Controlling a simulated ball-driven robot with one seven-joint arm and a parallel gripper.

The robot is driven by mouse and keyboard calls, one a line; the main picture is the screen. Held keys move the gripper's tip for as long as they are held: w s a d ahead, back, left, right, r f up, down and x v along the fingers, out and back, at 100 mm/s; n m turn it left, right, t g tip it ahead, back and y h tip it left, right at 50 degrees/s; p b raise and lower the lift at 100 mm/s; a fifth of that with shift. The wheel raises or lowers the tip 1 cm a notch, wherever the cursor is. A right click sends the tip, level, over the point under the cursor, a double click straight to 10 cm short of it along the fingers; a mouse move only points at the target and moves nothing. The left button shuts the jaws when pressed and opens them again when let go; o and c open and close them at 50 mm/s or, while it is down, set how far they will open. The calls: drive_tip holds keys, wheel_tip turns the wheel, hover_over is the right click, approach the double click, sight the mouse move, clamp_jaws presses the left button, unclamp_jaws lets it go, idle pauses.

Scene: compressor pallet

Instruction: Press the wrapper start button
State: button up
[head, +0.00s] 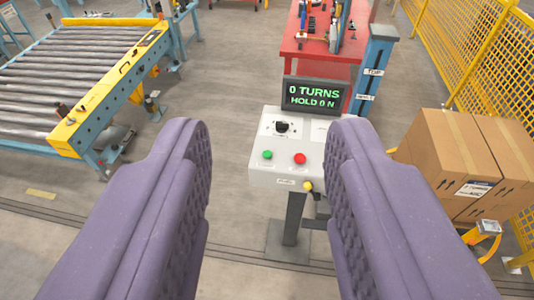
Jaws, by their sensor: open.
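The white control box (265,178) stands on a dark post between my fingers in the view, nearer the right finger. On it are a green button (267,154), a red button (300,158) and a black knob (282,127). A small yellow piece (308,186) sits on its front face. Its display (315,95) reads "0 TURNS HOLD 0 N". My gripper (268,145) is open and empty, its two purple padded fingers spread wide. The right finger hides the right end of the box. The small labels are too blurred to read.
A roller conveyor (67,142) with a yellow and blue frame stands at the left. Cardboard boxes (440,150) stand at the right by a yellow mesh fence (440,35). A red table (318,50) with tools is behind the box. The floor between conveyor and box is clear.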

clamp_jaws()
idle(1.7)
